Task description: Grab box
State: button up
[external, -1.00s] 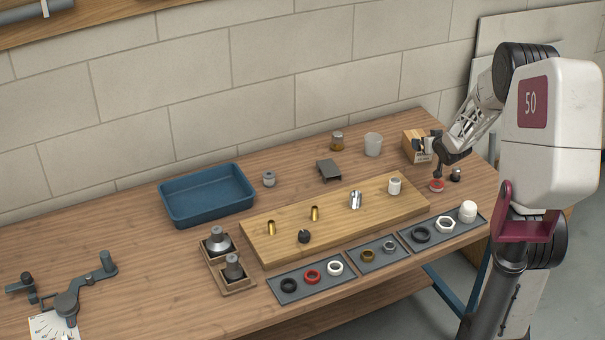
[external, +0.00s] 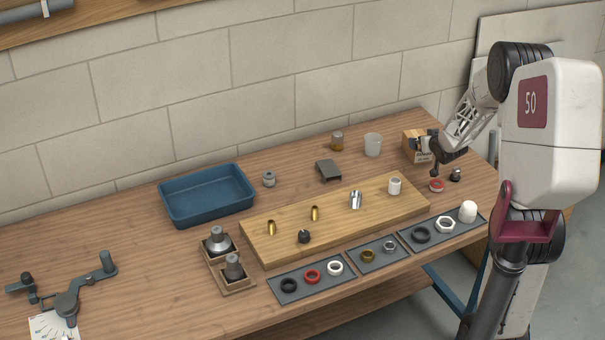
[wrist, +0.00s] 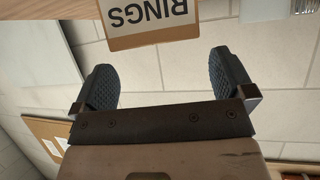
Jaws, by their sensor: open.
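The box (external: 411,148) is light brown, with dark and light contents at its top, at the back right of the workbench. In the wrist view its labelled face (wrist: 148,32) reads "RINGS" upside down at the top of the picture. My gripper (external: 434,150) is at the right front side of the box in the external view and partly covers it. In the wrist view my gripper (wrist: 162,62) is open, with two dark ridged fingers spread wider than the box label. The box appears ahead of the fingertips, with nothing between them.
A red ring (external: 437,185) and a small dark part (external: 456,174) lie just below my gripper. A pale cup (external: 373,145) stands left of the box. A wooden board (external: 330,222) with fittings and a blue tray (external: 205,198) are further left.

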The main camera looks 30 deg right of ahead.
aim_at(419, 132)
jog(key=shift+x, duration=2.55)
jog(key=shift+d, duration=0.1)
jog(key=c, duration=1)
jog(key=shift+r, duration=0.1)
jog(key=shift+r, duration=0.9)
jog(key=shift+s+r, duration=0.25)
jog(key=shift+r, duration=0.55)
jog(key=s+a, duration=0.3)
jog(key=s, duration=0.4)
jog(key=s+a+r, duration=0.1)
jog(key=s+a, duration=0.2)
jog(key=s, duration=0.4)
jog(key=shift+s+r, duration=0.2)
